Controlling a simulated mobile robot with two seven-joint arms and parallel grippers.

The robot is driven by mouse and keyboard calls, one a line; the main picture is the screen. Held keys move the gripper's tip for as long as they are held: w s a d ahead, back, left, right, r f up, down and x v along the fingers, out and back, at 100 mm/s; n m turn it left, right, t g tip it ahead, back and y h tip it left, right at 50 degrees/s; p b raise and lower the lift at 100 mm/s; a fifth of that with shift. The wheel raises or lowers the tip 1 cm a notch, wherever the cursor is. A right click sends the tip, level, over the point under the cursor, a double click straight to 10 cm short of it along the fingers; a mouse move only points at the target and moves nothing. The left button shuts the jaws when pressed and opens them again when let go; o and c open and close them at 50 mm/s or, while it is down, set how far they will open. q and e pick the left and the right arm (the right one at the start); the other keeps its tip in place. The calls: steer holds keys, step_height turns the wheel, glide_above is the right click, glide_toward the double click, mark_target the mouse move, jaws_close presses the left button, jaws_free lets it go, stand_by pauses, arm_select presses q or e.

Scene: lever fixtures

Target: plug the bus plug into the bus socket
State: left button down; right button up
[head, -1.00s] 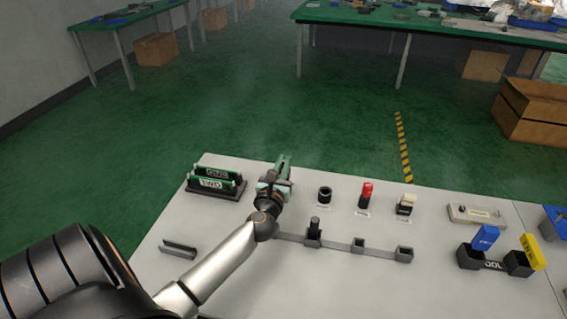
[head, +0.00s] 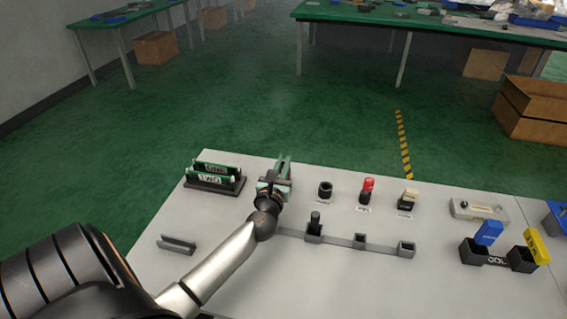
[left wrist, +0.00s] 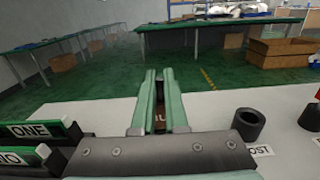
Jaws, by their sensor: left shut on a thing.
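My left gripper (head: 280,172) is over the back of the light table, between the card rack and the black cylinder. In the left wrist view, its two green fingers (left wrist: 158,82) point forward, close together. Between them is a small dark brown piece (left wrist: 158,116) with pale letters, partly readable as "BU"; I take this as the bus plug, gripped by the fingers and mostly hidden. The bus socket cannot be made out; the gripper covers that part of the table. My right gripper is out of view.
A rack (head: 214,182) with green ONE and TWO cards stands left. To the right are the black cylinder (head: 325,189), a red-topped piece (head: 367,189) and a beige-topped piece (head: 407,199). A slotted strip (head: 338,239) lies in front. Blue (head: 488,232) and yellow (head: 536,246) blocks stand right.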

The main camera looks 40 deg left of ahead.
arm_select(q)
steer(key=c, duration=0.9)
jaws_free()
steer(key=shift+f, duration=0.1)
steer(key=shift+o, duration=0.2)
steer(key=b+v, duration=0.1)
steer(key=v, duration=1.1)
steer(key=shift+s+d, duration=0.15)
steer(key=shift+s, duration=0.1)
